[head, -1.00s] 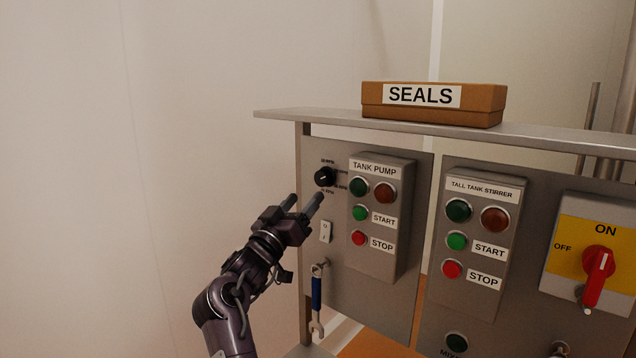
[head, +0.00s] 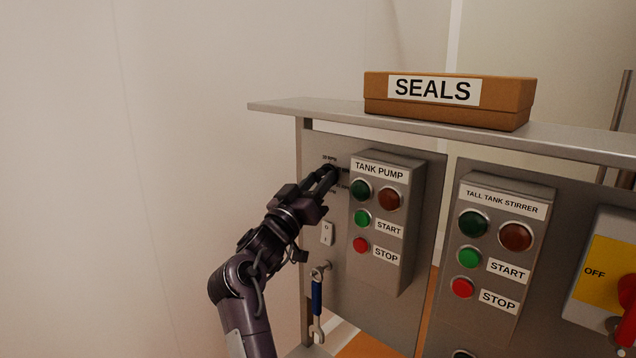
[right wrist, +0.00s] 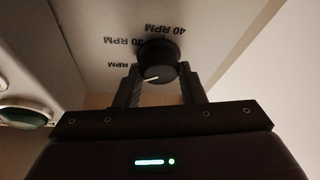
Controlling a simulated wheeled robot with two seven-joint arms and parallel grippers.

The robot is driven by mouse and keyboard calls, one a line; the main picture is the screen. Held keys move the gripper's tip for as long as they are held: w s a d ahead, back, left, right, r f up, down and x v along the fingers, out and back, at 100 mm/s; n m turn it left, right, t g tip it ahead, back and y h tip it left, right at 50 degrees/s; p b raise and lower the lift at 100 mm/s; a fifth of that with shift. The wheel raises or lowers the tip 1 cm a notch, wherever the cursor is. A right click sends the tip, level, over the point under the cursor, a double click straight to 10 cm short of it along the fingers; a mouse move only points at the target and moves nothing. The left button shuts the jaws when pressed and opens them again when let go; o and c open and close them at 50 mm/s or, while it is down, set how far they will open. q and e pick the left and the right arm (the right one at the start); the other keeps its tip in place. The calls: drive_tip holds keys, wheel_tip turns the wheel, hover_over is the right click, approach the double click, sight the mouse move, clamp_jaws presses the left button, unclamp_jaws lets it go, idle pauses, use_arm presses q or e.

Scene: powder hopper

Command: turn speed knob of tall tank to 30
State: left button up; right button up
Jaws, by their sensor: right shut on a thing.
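The black speed knob (right wrist: 157,72) is on the grey panel, with printed RPM marks around it; 40 RPM, 30 RPM and a partly hidden mark show upside down in the right wrist view. Its white pointer line points down and left in that view, toward none of the marks I can read clearly. My right gripper (right wrist: 163,88) has one finger on each side of the knob and is shut on it. In the head view my right gripper (head: 327,176) reaches the panel and largely hides the knob. My left gripper is not in view.
The tank pump box (head: 383,225) stands out from the panel just right of the knob. A white switch (head: 327,234) and a hanging blue-handled wrench (head: 317,297) are below. The tall tank stirrer box (head: 495,245) is farther right. A SEALS box (head: 449,98) sits on the shelf above.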

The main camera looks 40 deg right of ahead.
drive_tip(key=c, duration=0.3)
use_arm(q)
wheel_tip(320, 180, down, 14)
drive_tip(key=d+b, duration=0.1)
drive_tip(key=b, duration=1.2)
drive_tip(key=shift+b, duration=0.4)
use_arm(e)
drive_tip(key=shift+w+f+m+g+y, duration=0.1)
drive_tip(key=shift+m+g, duration=1.45)
drive_tip(key=shift+m, duration=1.3)
drive_tip(key=shift+w+r+m+g+y, duration=0.15)
drive_tip(key=shift+m+g, duration=1.35)
drive_tip(key=shift+m, duration=1.4)
drive_tip(key=shift+w+f+m+g+y, duration=0.15)
drive_tip(key=shift+m+g, duration=1.4)
drive_tip(key=shift+m, duration=1.3)
drive_tip(key=shift+c, duration=0.2)
drive_tip(key=o, duration=1)
drive_tip(key=shift+d, duration=0.15)
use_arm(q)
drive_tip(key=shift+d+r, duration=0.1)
